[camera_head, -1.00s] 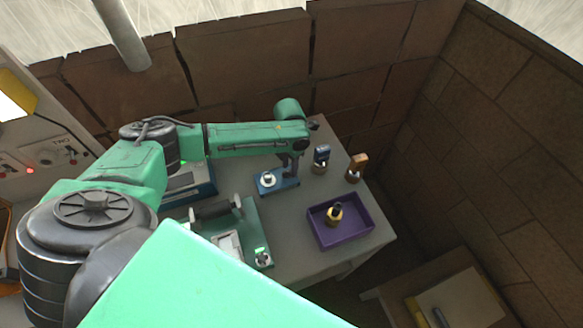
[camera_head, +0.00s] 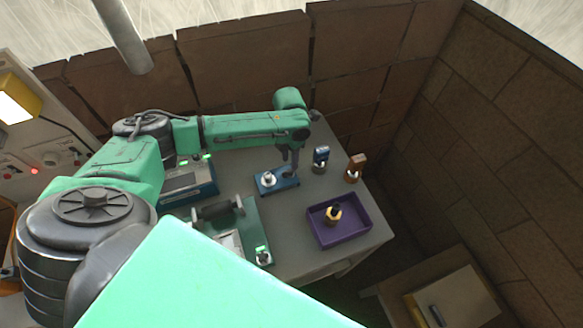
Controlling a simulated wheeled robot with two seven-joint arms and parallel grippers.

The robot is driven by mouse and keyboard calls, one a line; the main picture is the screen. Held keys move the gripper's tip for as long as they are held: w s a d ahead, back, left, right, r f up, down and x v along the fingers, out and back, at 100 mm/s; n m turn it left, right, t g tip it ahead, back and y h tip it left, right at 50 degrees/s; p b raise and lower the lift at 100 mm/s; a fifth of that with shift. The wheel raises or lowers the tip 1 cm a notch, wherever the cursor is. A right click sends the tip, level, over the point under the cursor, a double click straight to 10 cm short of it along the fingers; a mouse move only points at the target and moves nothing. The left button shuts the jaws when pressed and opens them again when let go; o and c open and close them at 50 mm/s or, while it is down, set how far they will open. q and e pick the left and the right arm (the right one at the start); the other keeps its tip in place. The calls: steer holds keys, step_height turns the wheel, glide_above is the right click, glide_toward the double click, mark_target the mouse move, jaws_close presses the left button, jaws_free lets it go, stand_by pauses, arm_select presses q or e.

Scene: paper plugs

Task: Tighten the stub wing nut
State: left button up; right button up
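A blue fixture (camera_head: 285,183) lies on the grey bench. A pale metal round part (camera_head: 268,178) stands on its left half. My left gripper (camera_head: 289,172) points down over the fixture's right end, close to or touching what stands there. Its fingers are small and dark, so I cannot tell whether they are open or shut, or whether a wing nut is between them. A second small metal fitting (camera_head: 263,256) sits at the front corner of a green fixture (camera_head: 254,225). I cannot make out wings on either part. My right gripper is not in view.
A purple tray (camera_head: 366,222) holds a yellow and black part (camera_head: 333,214). A blue device (camera_head: 190,185) is at the left. Stone walls close off the back and right.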

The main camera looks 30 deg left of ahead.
mark_target(290, 171)
arm_select(q)
steer(key=shift+f+b, duration=1.25)
steer(key=shift+f, duration=0.85)
jaws_close()
